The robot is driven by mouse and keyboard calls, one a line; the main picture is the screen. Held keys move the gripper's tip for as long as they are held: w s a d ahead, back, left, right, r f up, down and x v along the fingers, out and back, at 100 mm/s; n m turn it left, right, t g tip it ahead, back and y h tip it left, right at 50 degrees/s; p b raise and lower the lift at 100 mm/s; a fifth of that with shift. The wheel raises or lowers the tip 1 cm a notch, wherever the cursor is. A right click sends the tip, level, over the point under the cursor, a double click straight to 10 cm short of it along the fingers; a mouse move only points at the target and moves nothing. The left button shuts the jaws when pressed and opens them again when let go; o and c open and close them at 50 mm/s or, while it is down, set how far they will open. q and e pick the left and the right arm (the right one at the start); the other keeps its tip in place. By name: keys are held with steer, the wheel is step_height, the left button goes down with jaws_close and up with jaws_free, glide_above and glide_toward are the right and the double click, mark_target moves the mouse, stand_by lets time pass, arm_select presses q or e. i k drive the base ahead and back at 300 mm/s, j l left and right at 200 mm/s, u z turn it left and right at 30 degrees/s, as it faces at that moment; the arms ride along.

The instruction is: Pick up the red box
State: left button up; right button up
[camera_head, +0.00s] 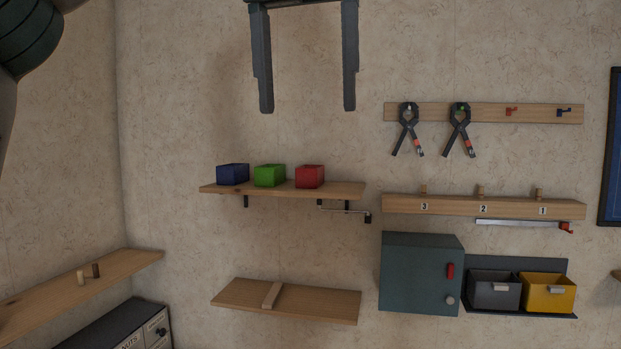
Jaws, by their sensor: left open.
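The red box (310,176) sits on the upper wooden wall shelf (345,189), at the right end of a row with a green box (269,175) and a blue box (233,174). My left gripper (308,108) hangs in from the top of the head view with its two dark fingers wide apart and nothing between them. In the picture its fingertips are above the green and red boxes, apart from them. How far it is from the shelf in depth is hard to tell. My right gripper does not show.
A lower shelf (330,303) holds a wooden piece. To the right are clamps (408,130) on a rail, a numbered rail (455,207), a grey cabinet (421,275) and bins (548,293). A side shelf (45,303) is at left. The wall above the boxes is bare.

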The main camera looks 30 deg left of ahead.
mark_target(307, 177)
steer(key=i+j, duration=0.55)
steer(key=i, duration=0.2)
steer(key=i+j, duration=0.6)
steer(key=i, duration=0.15)
